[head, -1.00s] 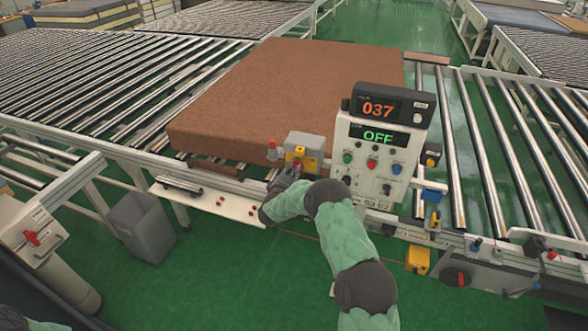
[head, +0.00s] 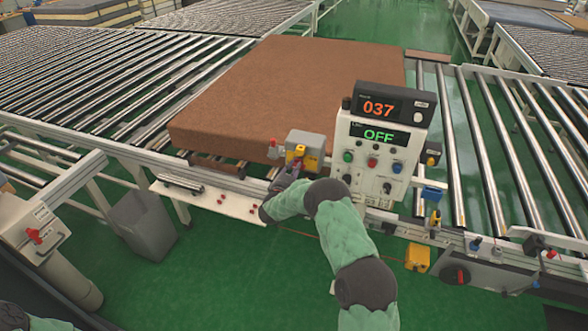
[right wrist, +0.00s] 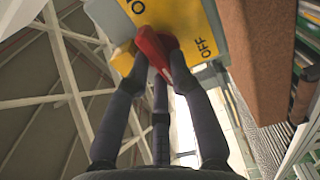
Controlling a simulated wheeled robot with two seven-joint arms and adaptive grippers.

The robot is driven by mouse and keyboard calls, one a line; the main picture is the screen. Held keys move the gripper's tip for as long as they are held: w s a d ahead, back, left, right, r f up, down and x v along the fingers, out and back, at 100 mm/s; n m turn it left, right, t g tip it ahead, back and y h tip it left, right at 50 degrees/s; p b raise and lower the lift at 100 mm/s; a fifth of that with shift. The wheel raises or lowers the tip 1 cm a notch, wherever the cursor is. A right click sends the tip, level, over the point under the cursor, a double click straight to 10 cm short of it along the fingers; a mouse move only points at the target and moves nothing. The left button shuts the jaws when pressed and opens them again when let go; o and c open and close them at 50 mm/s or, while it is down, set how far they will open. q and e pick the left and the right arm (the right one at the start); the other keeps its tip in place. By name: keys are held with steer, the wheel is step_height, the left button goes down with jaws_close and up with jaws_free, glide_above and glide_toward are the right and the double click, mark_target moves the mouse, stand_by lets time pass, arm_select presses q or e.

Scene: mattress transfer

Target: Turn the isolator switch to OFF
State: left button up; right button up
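The isolator switch (head: 312,146) is a grey box with a yellow face on the near rail, beside the mattress. In the right wrist view its yellow plate (right wrist: 205,20) carries the word OFF and part of another label. Its red handle (right wrist: 153,48) lies slantwise between the fingers of my right gripper (right wrist: 155,62). The fingers are closed in on both sides of the handle and appear to touch it. In the head view my right gripper (head: 288,178) is at the front of the box, and the handle is mostly hidden. My left gripper is out of view.
The control panel (head: 365,155) stands just right of the switch, showing 037 and OFF. A brown mattress (head: 290,95) lies on the rollers behind. A white shelf (head: 215,203) and grey bin (head: 145,225) are at left. A yellow box (head: 417,259) is low at right.

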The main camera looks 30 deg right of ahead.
steer(key=o, duration=0.4)
steer(key=shift+c, duration=0.2)
steer(key=shift+a, duration=0.1)
steer(key=v, duration=1.2)
steer(key=shift+f, duration=0.1)
